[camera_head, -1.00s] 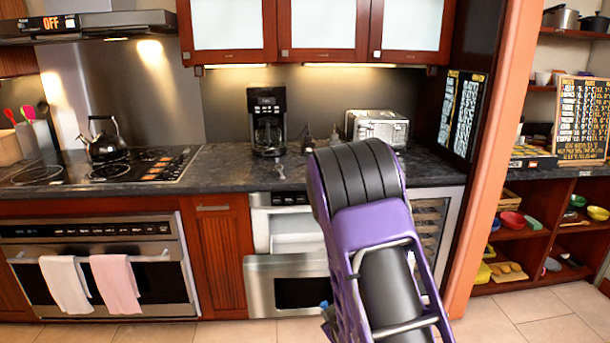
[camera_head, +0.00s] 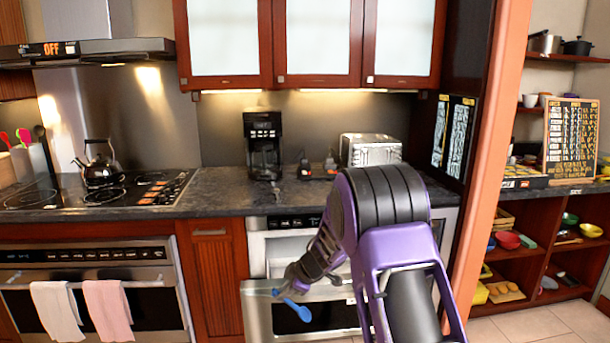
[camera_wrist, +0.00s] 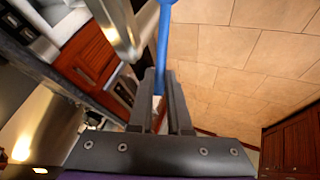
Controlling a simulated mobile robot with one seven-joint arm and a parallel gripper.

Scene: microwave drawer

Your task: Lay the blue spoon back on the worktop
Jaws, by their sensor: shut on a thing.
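The blue spoon (camera_head: 298,311) is in my gripper (camera_head: 281,291), in front of the microwave drawer's steel front panel and below the worktop's edge. Its bowl hangs down to the right. In the wrist view the blue handle (camera_wrist: 163,40) rises from between the two fingers of my gripper (camera_wrist: 160,80), which is shut on it. The dark stone worktop (camera_head: 220,188) runs behind and above, with bare surface left of the coffee maker. The microwave drawer (camera_head: 258,312) stands pulled out. My arm hides its right part.
A coffee maker (camera_head: 263,146), small dark items (camera_head: 318,170) and a toaster (camera_head: 371,150) stand on the worktop. A kettle (camera_head: 100,163) stands on the cooktop at left. An orange post (camera_head: 500,150) rises at right. In the wrist view a steel edge (camera_wrist: 115,25) lies close beside the spoon.

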